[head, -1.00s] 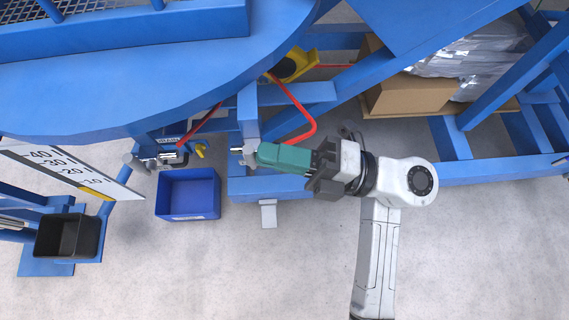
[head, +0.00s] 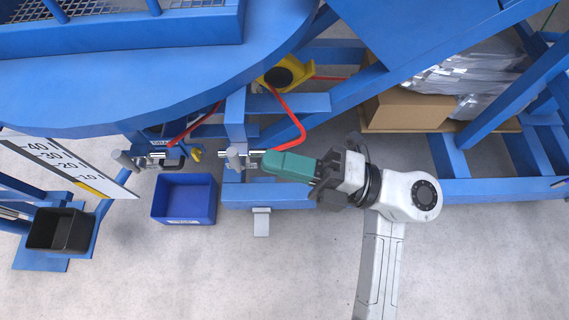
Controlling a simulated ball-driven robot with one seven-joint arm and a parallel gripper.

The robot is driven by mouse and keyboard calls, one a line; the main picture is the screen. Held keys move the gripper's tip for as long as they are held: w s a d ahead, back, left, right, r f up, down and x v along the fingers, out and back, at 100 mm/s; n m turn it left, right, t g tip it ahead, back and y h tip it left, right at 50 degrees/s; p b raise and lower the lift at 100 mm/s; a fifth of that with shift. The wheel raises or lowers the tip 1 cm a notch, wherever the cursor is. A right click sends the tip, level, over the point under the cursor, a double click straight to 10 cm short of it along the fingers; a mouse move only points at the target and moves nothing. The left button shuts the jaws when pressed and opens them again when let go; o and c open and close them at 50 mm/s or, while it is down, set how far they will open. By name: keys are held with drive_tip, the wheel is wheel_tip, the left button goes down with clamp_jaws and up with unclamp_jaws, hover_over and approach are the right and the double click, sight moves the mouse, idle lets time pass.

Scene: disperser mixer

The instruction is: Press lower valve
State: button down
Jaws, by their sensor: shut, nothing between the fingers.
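A silver metal valve-like fitting (head: 237,157) sits on the upright blue post, just left of my gripper. A second silver fitting (head: 150,160) is further left, under the round blue platform, with a small yellow part beside it. Which of the two is the lower valve I cannot tell. My gripper (head: 270,161) has green fingers that are shut and empty, pointing left. Their tips are at the right end of the nearer fitting's short rod; whether they touch it I cannot tell.
A blue bin (head: 185,199) stands on the floor below the fittings. A red bent bar (head: 296,127) passes just above my gripper. A black bin (head: 56,229) is at far left, and a cardboard box (head: 405,108) is at upper right. The lower floor is clear.

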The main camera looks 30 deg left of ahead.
drive_tip(key=r+p+v, duration=0.1)
drive_tip(key=r+v, duration=0.1)
drive_tip(key=v, duration=0.8)
drive_tip(key=shift+w+d, duration=0.2)
drive_tip(key=shift+d, duration=0.3)
drive_tip(key=shift+r, duration=0.1)
